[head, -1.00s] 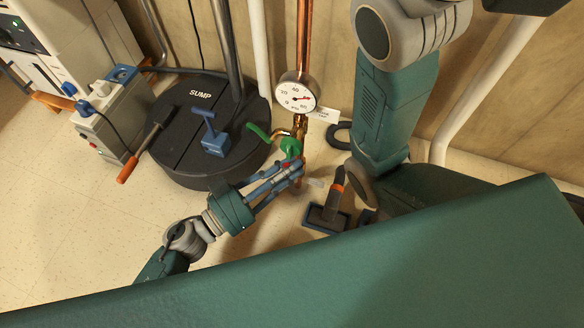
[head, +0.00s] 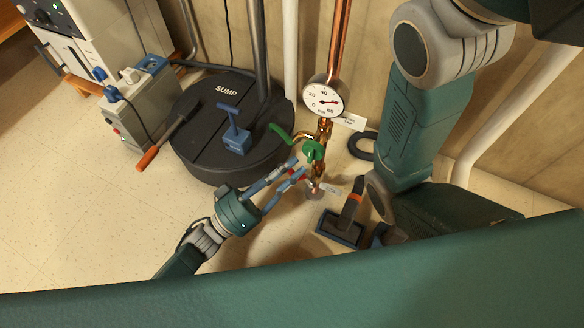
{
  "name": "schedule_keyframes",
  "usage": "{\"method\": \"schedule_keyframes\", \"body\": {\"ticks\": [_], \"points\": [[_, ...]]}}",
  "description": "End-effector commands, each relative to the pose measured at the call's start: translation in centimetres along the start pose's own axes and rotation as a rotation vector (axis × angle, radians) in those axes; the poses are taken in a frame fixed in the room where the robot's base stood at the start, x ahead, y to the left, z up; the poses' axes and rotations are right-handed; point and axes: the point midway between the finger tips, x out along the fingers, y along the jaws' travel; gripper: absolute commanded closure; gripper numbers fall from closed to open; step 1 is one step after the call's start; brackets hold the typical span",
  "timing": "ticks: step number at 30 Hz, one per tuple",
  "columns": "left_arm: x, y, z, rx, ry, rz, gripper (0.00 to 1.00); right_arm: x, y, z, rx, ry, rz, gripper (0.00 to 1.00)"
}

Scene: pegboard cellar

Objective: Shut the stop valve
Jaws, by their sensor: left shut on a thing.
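A copper pipe (head: 338,50) with a round white gauge (head: 323,100) runs down the wall to the floor. Below the gauge are brass fittings with a green lever (head: 281,131) pointing left and a green handle (head: 313,151) on the pipe. Lower down, a small red part (head: 298,175), which looks like a valve handle, shows between my left fingers. My left gripper (head: 299,174) is shut on this red part, just left of the pipe. The fingers hide most of it, so its exact angle cannot be told. My right gripper is not in view.
A black sump lid (head: 190,130) carries a blue T-handled thing (head: 235,135). An orange-handled tool (head: 150,157) leans at its left. A brush-like tool (head: 342,222) stands right of the pipe base. A black ring (head: 362,147) lies by the wall. The left floor is clear.

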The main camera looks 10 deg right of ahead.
Motion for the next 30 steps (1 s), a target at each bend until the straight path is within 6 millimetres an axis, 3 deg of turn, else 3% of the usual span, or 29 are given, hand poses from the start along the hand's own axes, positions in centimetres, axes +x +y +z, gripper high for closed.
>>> {"method": "schedule_keyframes", "body": {"ticks": [10, 11, 14, 23, 30], "points": [[-0.2, -0.3, -0.1, 0.001, 0.001, -0.005, 1.00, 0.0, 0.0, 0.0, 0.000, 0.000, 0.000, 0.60], [-0.2, -0.3, -0.1, 0.002, 0.000, -0.006, 0.80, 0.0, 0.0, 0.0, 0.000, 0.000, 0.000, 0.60], [-0.2, -0.3, -0.1, 0.001, 0.000, -0.005, 0.63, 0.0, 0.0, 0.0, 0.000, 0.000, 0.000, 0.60], [-0.2, -0.1, 0.0, -0.002, 0.000, -0.003, 0.63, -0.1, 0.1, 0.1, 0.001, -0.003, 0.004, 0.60], [-3.5, -0.2, 0.1, -0.002, -0.004, -0.007, 0.63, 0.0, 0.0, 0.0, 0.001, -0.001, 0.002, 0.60]]}}
